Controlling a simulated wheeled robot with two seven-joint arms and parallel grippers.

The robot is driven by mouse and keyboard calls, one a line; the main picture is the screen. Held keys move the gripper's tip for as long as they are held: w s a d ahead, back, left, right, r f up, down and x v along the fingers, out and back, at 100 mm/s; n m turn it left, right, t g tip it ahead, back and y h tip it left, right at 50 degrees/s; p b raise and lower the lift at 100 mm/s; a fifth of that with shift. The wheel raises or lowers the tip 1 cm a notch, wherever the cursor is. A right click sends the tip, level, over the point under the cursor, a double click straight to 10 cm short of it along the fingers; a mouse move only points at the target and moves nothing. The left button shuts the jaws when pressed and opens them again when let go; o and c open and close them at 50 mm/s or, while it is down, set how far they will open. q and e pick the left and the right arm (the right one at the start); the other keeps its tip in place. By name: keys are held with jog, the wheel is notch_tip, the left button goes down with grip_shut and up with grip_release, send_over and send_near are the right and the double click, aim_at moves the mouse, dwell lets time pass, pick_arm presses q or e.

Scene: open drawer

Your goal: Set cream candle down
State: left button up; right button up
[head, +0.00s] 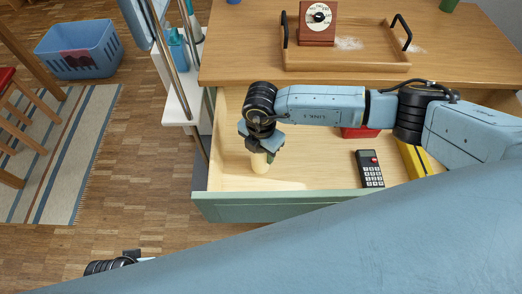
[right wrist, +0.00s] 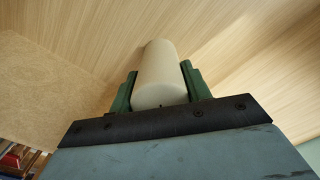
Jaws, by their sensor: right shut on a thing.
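The cream candle (head: 260,163) is a short pale cylinder inside the open drawer (head: 310,202), near its left end. My right gripper (head: 262,147) points down and is shut on the candle. In the right wrist view the candle (right wrist: 160,75) stands between the two green fingers, its wick end toward the camera. I cannot tell whether the candle's base touches the drawer floor. My left gripper does not show clearly; only a dark part of my left arm is at the bottom left of the head view.
A black phone-like device (head: 370,168), a red object (head: 360,132) and a yellow object (head: 414,158) lie farther right in the drawer. A wooden tray (head: 345,58) with black handles and a timer (head: 318,20) stand on the tabletop above. Bare drawer floor lies between candle and device.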

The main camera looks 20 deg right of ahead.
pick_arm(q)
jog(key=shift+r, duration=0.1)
pick_arm(e)
jog(key=shift+f, duration=0.15)
jog(key=o, duration=1.1)
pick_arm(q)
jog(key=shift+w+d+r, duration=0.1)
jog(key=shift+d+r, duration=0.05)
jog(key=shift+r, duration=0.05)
pick_arm(e)
jog(key=shift+o, duration=0.2)
jog(key=shift+r, duration=0.35)
notch_tip(320, 180, up, 11)
jog(key=p, duration=0.3)
jog(key=shift+f, duration=0.15)
pick_arm(q)
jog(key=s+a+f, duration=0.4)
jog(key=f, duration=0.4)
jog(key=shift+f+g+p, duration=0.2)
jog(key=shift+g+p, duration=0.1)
jog(key=shift+p, duration=0.05)
pick_arm(e)
jog(key=shift+r, duration=0.5)
